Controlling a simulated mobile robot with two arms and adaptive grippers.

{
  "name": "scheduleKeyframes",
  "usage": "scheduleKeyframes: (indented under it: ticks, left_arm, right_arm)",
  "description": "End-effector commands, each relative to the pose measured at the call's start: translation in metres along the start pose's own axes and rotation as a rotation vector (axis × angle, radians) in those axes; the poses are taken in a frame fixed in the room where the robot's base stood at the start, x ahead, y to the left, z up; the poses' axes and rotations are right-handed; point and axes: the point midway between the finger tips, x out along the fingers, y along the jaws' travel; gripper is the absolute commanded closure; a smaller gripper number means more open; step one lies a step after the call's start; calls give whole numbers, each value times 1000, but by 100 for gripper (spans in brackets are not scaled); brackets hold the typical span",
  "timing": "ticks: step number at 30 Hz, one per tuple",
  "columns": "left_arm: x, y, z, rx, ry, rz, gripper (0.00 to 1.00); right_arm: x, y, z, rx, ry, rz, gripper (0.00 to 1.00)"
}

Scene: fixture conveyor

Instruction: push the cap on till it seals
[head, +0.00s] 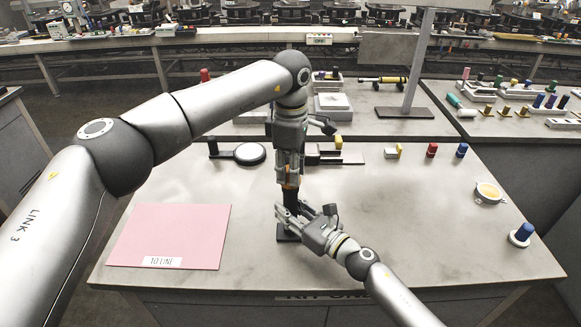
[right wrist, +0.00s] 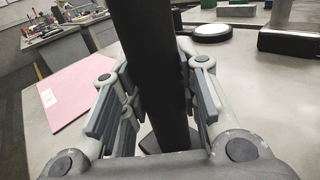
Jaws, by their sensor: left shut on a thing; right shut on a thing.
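A tall black tube (head: 291,201) stands upright on a dark base (head: 287,236) on the near table. It also fills the middle of the right wrist view (right wrist: 150,70). My right gripper (head: 292,216) is shut around the tube from the right, low down; its fingers (right wrist: 158,105) lie on both sides of it. My left gripper (head: 290,182) points down right above the tube and is shut on a small piece with an amber spot (head: 290,186), apparently the cap. The fingers hide most of it. I cannot tell whether the cap touches or sits on the tube's top.
A pink mat (head: 172,236) marked "TO LINE" lies at left. A round white-topped disc (head: 250,153) is behind the grippers. Small red (head: 432,150) and blue (head: 461,150) pieces and a bowl (head: 488,192) stand at right. The table's middle right is clear.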

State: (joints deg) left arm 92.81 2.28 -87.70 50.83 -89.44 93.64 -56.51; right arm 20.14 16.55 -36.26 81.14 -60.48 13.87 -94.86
Motion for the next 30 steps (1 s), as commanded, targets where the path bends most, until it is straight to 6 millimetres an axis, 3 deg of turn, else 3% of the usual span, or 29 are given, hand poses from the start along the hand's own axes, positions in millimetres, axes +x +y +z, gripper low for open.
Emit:
scheduleKeyframes:
  ticks: [14,15,20,30]
  left_arm:
    - [10,0,0,0,0,-1,92]
    - [10,0,0,0,0,0,69]
    - [10,0,0,0,0,-1,48]
    - [8,0,0,0,0,0,47]
  right_arm:
    - [0,0,0,0,0,0,100]
    - [0,0,0,0,0,0,100]
    - [0,0,0,0,0,0,100]
    - [0,0,0,0,0,0,100]
